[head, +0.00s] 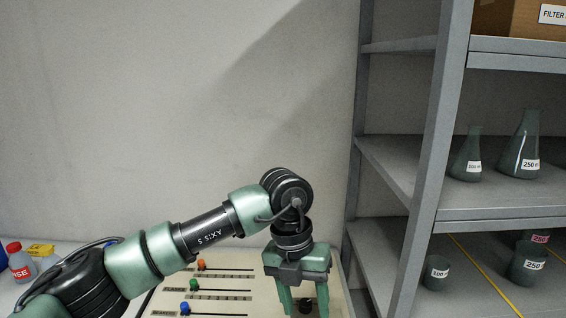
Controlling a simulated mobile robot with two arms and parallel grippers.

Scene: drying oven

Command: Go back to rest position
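My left arm comes in from the lower left and reaches across a pale panel (232,279). My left gripper (304,309) points down over the right part of the panel. Its two green fingers stand apart, with a dark knob (307,305) showing between or behind them. I cannot tell whether the fingers touch the knob, but gaps show beside it. The fingertips are cut off by the lower edge of the view. My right gripper is not in view.
The panel has slots with an orange knob (201,264), a green knob (194,284) and a blue knob (184,307). A grey shelf rack (432,130) with flasks, beakers and a cardboard box stands at right. A red-capped bottle (20,262) stands far left. A bare wall is behind.

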